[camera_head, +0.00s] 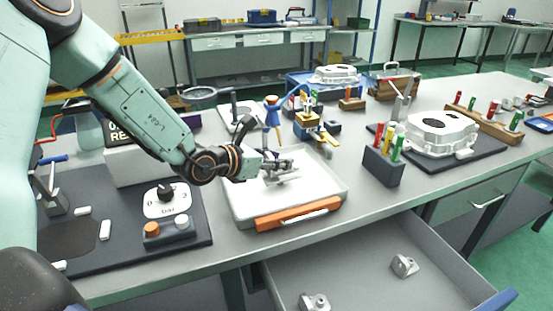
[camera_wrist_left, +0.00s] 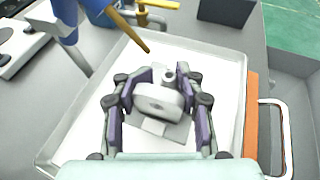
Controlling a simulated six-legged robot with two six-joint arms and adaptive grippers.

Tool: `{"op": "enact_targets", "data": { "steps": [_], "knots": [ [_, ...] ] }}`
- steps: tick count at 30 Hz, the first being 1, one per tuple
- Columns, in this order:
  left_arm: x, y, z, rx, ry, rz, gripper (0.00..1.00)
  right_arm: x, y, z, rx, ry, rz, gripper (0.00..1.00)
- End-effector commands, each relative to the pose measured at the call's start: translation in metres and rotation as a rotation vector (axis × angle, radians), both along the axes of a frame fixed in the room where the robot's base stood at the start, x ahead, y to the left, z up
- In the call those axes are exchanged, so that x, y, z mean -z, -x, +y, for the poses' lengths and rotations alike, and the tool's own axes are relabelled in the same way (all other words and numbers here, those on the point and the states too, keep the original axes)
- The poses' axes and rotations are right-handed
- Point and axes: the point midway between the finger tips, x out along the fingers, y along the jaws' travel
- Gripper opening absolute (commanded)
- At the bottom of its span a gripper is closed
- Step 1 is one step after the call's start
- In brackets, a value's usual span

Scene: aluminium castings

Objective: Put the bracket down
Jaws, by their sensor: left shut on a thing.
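My left gripper (camera_head: 270,167) is shut on a grey metal bracket (camera_head: 285,172) over the white tray (camera_head: 333,188) on the bench. In the left wrist view the bracket (camera_wrist_left: 158,101) sits between the two fingers of the left gripper (camera_wrist_left: 162,80), with a flat plate and a small round boss showing. White tray floor (camera_wrist_left: 85,120) shows around it. I cannot tell whether the bracket touches the tray floor. Two similar grey brackets lie in the open drawer below, one at the right (camera_head: 404,265) and one at the bottom edge (camera_head: 314,302). My right gripper is not in view.
The tray has an orange front handle (camera_head: 298,213). A blue and tan tool (camera_head: 272,115) stands just behind it. A dark marker holder (camera_head: 383,167) is to its right, and a control panel (camera_head: 166,201) to its left. The open drawer (camera_head: 365,280) juts out in front.

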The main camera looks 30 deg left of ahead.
Motion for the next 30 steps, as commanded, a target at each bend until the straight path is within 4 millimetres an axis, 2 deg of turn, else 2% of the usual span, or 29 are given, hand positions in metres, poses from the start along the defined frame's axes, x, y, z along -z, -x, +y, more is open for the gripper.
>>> {"op": "enact_targets", "data": {
  "steps": [2,3,12,24,30],
  "knots": [
    [0.004,0.0,0.0,0.0,0.0,0.0,0.04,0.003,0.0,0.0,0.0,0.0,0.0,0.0],
    [0.004,0.0,0.0,0.0,0.0,0.001,0.39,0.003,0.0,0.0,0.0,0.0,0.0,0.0],
    [0.003,0.0,0.0,0.0,0.0,0.001,0.64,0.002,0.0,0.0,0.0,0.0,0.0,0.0],
    [-0.002,0.0,0.0,0.0,0.0,0.0,0.64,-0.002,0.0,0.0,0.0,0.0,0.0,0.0],
    [-0.01,0.016,0.008,-0.006,0.005,0.001,0.64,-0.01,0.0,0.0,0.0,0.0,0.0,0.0]
  ]
}}
